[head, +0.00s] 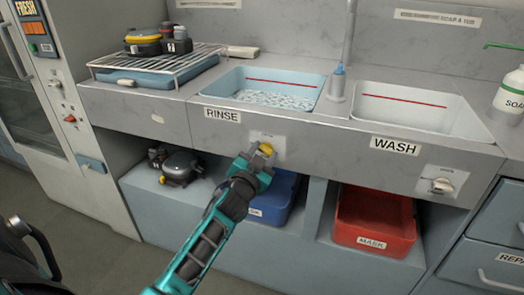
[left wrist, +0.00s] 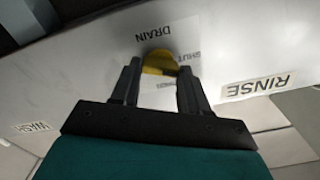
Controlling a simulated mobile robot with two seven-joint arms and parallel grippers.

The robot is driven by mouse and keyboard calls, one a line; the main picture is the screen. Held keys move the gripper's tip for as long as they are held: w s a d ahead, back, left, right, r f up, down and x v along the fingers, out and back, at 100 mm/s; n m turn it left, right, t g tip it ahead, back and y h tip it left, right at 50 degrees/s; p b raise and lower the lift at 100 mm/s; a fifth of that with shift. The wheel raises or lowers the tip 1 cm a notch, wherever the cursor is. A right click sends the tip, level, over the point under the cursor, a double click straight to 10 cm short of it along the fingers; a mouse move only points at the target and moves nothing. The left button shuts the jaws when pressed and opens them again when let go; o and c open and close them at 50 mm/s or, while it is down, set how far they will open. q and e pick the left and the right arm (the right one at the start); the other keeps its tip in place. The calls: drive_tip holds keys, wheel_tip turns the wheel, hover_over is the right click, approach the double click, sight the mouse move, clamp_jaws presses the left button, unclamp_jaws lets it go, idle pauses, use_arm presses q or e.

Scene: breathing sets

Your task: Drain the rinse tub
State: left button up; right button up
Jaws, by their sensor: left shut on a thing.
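The rinse tub (head: 268,96) is the left basin in the counter, with rippled water in it and a red line on its back wall. Its drain knob (head: 266,149) is yellow and sits on the counter front below the RINSE label (head: 222,115). In the left wrist view the yellow knob (left wrist: 160,62) is between my fingers, by the words DRAIN and SHUT. My left gripper (head: 262,155) is shut on this knob. The knob's pointing direction is partly hidden by the fingers. My right gripper is not in view.
The wash tub (head: 410,110) is on the right, with its own pale knob (head: 441,186) on the counter front. A wire rack (head: 160,62) with gear stands left. Blue (head: 278,200) and red (head: 374,222) bins sit below the counter.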

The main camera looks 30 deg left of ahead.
use_arm(q)
drive_tip(key=m, duration=0.3)
drive_tip(key=shift+m+p, duration=0.4)
drive_tip(key=shift+f+m, duration=0.1)
drive_tip(key=shift+m, duration=1.9)
drive_tip(key=o, duration=1.1)
drive_tip(key=shift+c, duration=0.2)
drive_tip(key=shift+s+d, duration=0.1)
drive_tip(key=p+v, duration=0.1)
drive_tip(key=v, duration=1.1)
drive_tip(key=shift+s, duration=0.35)
